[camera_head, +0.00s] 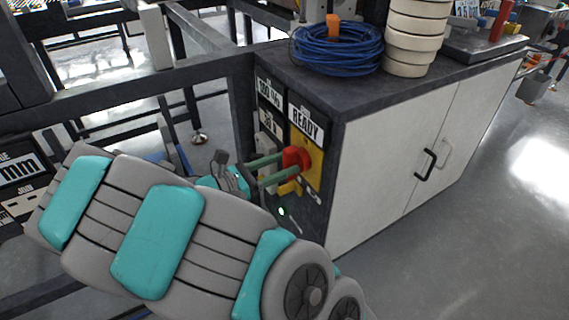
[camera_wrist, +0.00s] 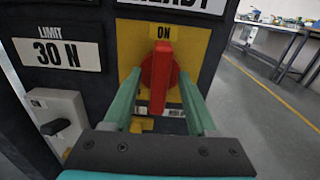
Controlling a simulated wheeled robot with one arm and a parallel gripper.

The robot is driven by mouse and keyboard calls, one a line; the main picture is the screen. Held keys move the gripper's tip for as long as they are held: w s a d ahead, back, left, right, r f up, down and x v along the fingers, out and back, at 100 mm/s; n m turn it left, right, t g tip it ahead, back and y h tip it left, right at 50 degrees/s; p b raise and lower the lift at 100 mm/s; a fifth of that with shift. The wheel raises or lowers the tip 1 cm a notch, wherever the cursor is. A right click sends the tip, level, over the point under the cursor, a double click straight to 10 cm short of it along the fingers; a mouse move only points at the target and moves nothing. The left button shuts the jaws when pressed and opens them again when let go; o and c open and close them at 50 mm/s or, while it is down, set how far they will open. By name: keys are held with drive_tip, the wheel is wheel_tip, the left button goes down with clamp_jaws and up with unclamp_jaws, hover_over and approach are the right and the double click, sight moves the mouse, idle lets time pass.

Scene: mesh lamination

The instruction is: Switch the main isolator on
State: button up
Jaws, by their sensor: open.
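The main isolator is a red rotary handle (camera_head: 297,158) on a yellow plate (camera_head: 313,165) on the dark end panel of the cabinet. In the wrist view, the red handle (camera_wrist: 161,78) stands upright, its top end just below the "ON" label (camera_wrist: 164,33). My gripper (camera_wrist: 159,82) is open, with one green finger on each side of the handle. The fingers look apart from the handle, though contact near the tips is hard to tell. In the head view, my gripper (camera_head: 277,169) reaches the handle from the left.
A "READY" sign (camera_head: 304,123) sits above the plate. Left of it are a "LIMIT 30 N" label (camera_wrist: 58,54) and a grey switch box (camera_wrist: 62,125). A blue cable coil (camera_head: 337,50) and stacked cream rings (camera_head: 413,35) stand on the cabinet top (camera_head: 390,84). Floor at right is clear.

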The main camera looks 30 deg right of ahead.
drive_tip(key=a, duration=0.7)
drive_tip(key=shift+s, duration=0.15)
drive_tip(key=s+d+f+m+g+y, duration=0.1)
drive_tip(key=s+d+m+g+y, duration=0.3)
drive_tip(key=s, duration=0.4)
drive_tip(key=s+d+f+m+g+y, duration=0.1)
drive_tip(key=s+d+m+g+y, duration=0.1)
drive_tip(key=s+m+y, duration=0.35)
drive_tip(key=s+a+m+t+y, duration=0.3)
drive_tip(key=s+a+m+y, duration=0.5)
drive_tip(key=s+a+m, duration=0.1)
drive_tip(key=shift+s+a+f+t, duration=0.35)
drive_tip(key=shift+s+a, duration=0.55)
drive_tip(key=shift+s, duration=0.3)
